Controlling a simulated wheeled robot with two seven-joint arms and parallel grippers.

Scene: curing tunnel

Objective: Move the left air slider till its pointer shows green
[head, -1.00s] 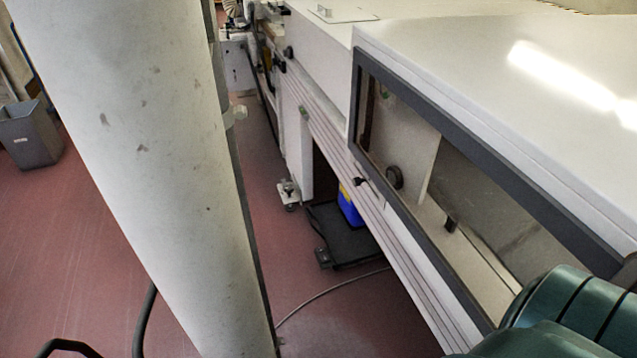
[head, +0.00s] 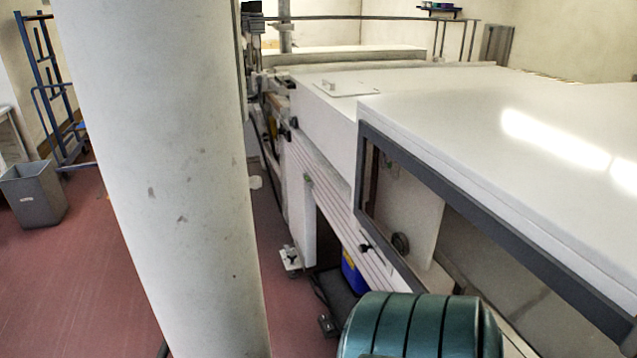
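The long white curing tunnel (head: 455,110) runs away from me on the right, with a dark-framed window (head: 440,180) in its side. A dark round knob (head: 400,243) shows behind the glass, and a small black knob (head: 366,248) sits on the rail below the frame. I cannot make out an air slider, a pointer or a green mark for certain. Neither gripper shows in the head view.
A thick white column (head: 165,180) blocks much of the left half. A grey bin (head: 35,195) and a blue rack (head: 58,95) stand at the far left. Red floor is free left of the column.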

